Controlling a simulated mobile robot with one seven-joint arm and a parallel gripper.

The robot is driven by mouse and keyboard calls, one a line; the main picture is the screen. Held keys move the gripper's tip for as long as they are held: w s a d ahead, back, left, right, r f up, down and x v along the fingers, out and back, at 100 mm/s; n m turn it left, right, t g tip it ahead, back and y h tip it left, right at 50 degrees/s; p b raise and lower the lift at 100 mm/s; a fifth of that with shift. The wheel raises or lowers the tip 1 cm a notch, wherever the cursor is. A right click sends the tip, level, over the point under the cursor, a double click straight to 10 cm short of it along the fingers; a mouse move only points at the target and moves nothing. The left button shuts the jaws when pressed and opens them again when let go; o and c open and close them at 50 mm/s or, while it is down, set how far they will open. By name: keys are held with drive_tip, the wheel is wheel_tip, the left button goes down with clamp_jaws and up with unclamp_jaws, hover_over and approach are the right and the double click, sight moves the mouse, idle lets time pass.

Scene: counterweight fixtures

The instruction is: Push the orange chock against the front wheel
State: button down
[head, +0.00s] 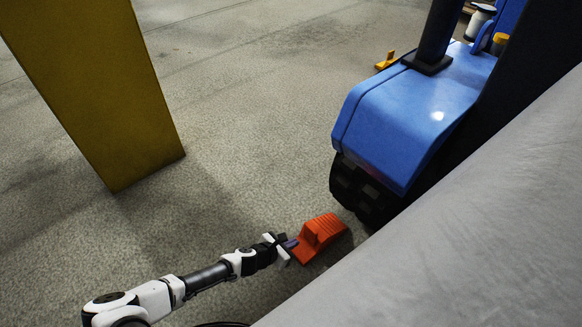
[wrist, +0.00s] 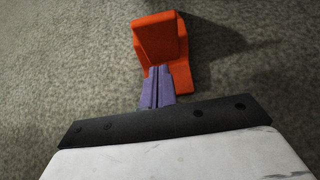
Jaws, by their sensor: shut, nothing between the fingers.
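The orange chock (head: 320,234) lies on the floor in the head view, just below and left of the black front wheel (head: 361,192) under the blue vehicle body. A small gap seems to show between the chock and the wheel, though contact at the far end is hard to judge. My gripper (head: 290,243) is shut and empty, low at the chock's near end. In the wrist view, the purple fingers (wrist: 158,87) are together with their tips at the orange chock (wrist: 162,45), touching or nearly so. The wheel is not in the wrist view.
A yellow post (head: 95,90) stands at the upper left. The blue vehicle (head: 415,115) fills the upper right, and a large grey surface (head: 480,230) covers the lower right. A small yellow object (head: 385,61) lies beyond the vehicle. The floor between post and vehicle is clear.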

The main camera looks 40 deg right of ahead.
drive_tip(key=d+f+b, duration=0.3)
drive_tip(key=shift+f, duration=0.3)
drive_tip(key=shift+b+x, duration=0.9)
drive_tip(key=shift+x, duration=0.3)
drive_tip(key=shift+s+d+r, duration=0.1)
drive_tip(key=shift+d, duration=0.15)
drive_tip(key=shift+d, duration=0.2)
drive_tip(key=shift+w+d+r+b, duration=0.1)
drive_tip(key=shift+d, duration=1)
drive_tip(key=shift+w+d+r+b, duration=0.1)
drive_tip(key=shift+w+d+b, duration=0.05)
drive_tip(key=shift+d, duration=0.95)
drive_tip(key=shift+w+d+r+b, duration=0.1)
drive_tip(key=shift+d, duration=1)
drive_tip(key=p+v, duration=0.2)
drive_tip(key=shift+a+r, duration=0.15)
drive_tip(key=shift+a, duration=0.1)
drive_tip(key=shift+a+f+p+v, duration=0.2)
drive_tip(key=shift+p+v, duration=0.55)
drive_tip(key=shift+v, duration=0.3)
drive_tip(key=shift+a+f+p+v, duration=0.15)
drive_tip(key=shift+p+v, duration=0.55)
drive_tip(key=shift+v, duration=0.4)
